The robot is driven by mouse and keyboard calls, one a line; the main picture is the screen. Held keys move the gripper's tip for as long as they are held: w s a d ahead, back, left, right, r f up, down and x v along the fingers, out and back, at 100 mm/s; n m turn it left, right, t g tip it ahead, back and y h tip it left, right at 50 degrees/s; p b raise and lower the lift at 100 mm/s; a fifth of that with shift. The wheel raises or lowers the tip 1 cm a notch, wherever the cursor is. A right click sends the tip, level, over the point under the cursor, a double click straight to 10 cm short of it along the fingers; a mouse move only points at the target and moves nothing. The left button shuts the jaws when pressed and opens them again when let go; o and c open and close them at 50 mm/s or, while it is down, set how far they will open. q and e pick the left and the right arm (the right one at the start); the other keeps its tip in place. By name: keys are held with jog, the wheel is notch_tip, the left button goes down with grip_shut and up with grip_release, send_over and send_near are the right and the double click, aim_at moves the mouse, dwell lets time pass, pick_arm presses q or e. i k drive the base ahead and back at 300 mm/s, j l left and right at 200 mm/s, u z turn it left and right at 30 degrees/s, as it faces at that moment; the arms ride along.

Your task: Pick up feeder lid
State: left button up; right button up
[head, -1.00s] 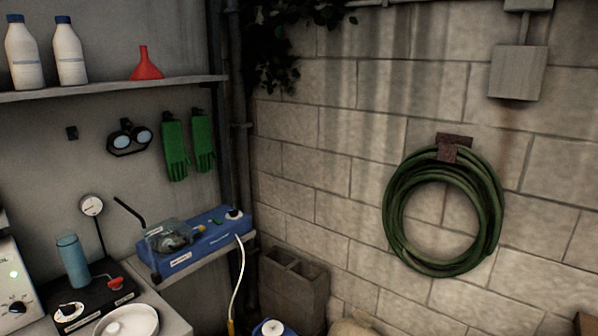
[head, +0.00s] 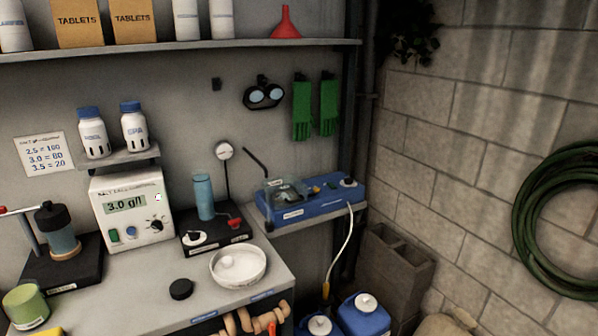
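Two lid-like things are on the grey bench (head: 140,291). One is a small flat black disc (head: 181,289) lying near the middle of the bench. The other is a round white dish-shaped piece (head: 238,266) with a raised white knob in its centre, to the right of the disc and near the bench's front edge. I cannot tell from the picture which is the feeder lid. Neither of my grippers is in view.
A salt-cell controller reading 3.0 (head: 131,207) and a black stand with a blue cylinder (head: 204,197) are at the back. A blue pump unit (head: 308,200) sits on a side shelf. A green cup (head: 25,306) is front left. Blue containers (head: 363,312) stand below right.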

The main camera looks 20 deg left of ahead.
aim_at(181, 290)
jog(key=u, duration=1.35)
